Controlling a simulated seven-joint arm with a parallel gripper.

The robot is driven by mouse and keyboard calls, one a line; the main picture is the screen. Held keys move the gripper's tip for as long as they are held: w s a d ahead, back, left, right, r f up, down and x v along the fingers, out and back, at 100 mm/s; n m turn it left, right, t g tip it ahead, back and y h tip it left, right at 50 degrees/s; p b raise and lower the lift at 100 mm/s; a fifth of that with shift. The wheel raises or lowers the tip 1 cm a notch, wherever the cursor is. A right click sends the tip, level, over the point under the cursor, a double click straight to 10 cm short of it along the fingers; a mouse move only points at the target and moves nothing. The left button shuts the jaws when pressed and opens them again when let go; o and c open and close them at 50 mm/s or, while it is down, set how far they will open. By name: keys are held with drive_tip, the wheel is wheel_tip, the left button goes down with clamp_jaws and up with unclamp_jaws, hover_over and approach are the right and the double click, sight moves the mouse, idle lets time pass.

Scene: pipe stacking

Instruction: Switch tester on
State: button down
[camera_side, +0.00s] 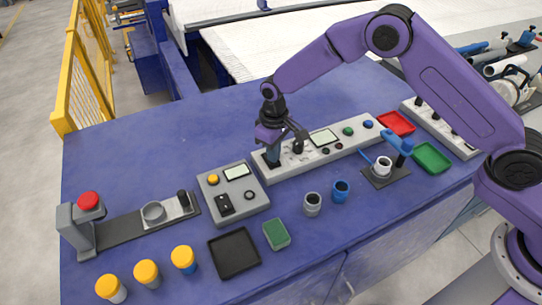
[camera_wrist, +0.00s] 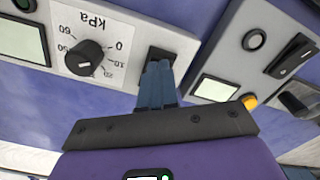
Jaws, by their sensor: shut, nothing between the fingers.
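A long grey panel (camera_side: 330,145) stands on the blue table. In the wrist view its near end (camera_wrist: 120,20) carries a knob (camera_wrist: 85,57) on a white kPa scale and a black switch (camera_wrist: 161,52). My gripper (camera_side: 273,160) is shut and empty, pointing down at the panel's left end. In the wrist view its blue fingertips (camera_wrist: 158,72) are at the black switch and cover part of it. Whether they touch it, and which way the switch is tipped, I cannot tell. No panel is labelled as the tester.
Two pipe pieces (camera_side: 312,203) (camera_side: 341,190) stand in front. A holder with a white ring (camera_side: 384,165) is right. The table's back left is clear.

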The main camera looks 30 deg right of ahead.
drive_tip(key=shift+f, duration=0.35)
idle(0.3)
drive_tip(key=shift+r, duration=3.5)
